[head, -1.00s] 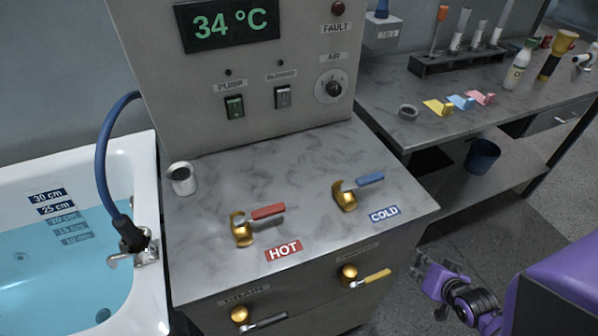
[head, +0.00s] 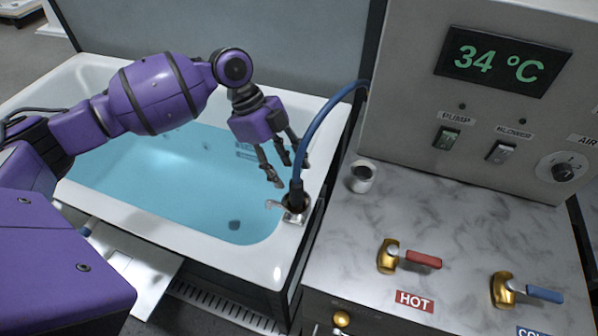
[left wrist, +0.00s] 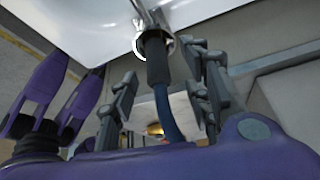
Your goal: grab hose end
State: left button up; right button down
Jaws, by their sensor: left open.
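The blue hose (head: 325,118) arcs from the control panel down to the tub's right rim. Its black end (head: 296,193) sits in a metal holder (head: 296,213) on that rim. My left gripper (head: 284,178) is open just left of the hose end, over the tub's right end. In the left wrist view the black hose end (left wrist: 155,60) stands between the spread fingers of my left gripper (left wrist: 160,95), with the blue hose (left wrist: 167,115) running between them. I cannot tell whether any finger touches it. My right gripper is not in the head view.
The white bathtub (head: 262,262) holds blue water. The grey counter (head: 440,215) right of it carries a small metal cup (head: 362,177), a red hot lever (head: 423,259) and a blue cold lever (head: 543,294). The control panel (head: 420,90) rises behind.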

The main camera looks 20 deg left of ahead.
aim_at(295, 190)
pick_arm(q)
jog(key=shift+s+d+r+y, duration=0.1)
jog(key=shift+d+r+y, duration=0.05)
jog(key=shift+r, duration=0.2)
jog(key=shift+s+d+r+y, duration=0.1)
jog(key=shift+r+y, duration=0.05)
jog(key=shift+r, duration=0.2)
jog(key=shift+s+m, duration=0.15)
jog(key=shift+m, duration=0.15)
jog(key=shift+x, duration=0.85)
jog(key=x, duration=0.5)
jog(key=shift+f+p, duration=0.35)
jog(key=shift+f, duration=0.05)
grip_shut()
